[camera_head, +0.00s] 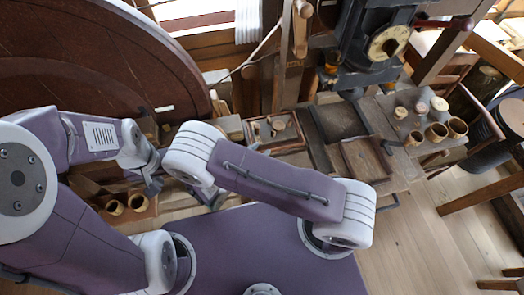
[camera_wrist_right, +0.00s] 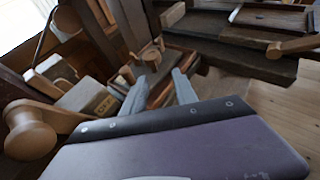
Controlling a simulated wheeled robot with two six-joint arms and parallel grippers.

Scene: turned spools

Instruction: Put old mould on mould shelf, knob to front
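My right gripper (camera_wrist_right: 159,84) shows in the right wrist view with its two grey fingers apart and nothing seen between them. Beyond the fingertips is a shallow wooden tray (camera_wrist_right: 162,95) with a turned wooden piece (camera_wrist_right: 150,57) at its far end. A pale wooden block with dark marks (camera_wrist_right: 88,98) lies left of the fingers. I cannot tell for sure which piece is the old mould, nor pick out the mould shelf. In the head view my left gripper (camera_head: 151,186) is small and partly hidden; its fingers are unclear. My right gripper is mostly hidden behind its arm there.
A large round knob (camera_wrist_right: 30,128) is close at the left in the wrist view. In the head view, small cups (camera_head: 437,132) stand on the right bench, two more (camera_head: 127,204) at lower left. A tray (camera_head: 293,143) holds small turned pieces. A dark machine (camera_head: 370,50) stands behind.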

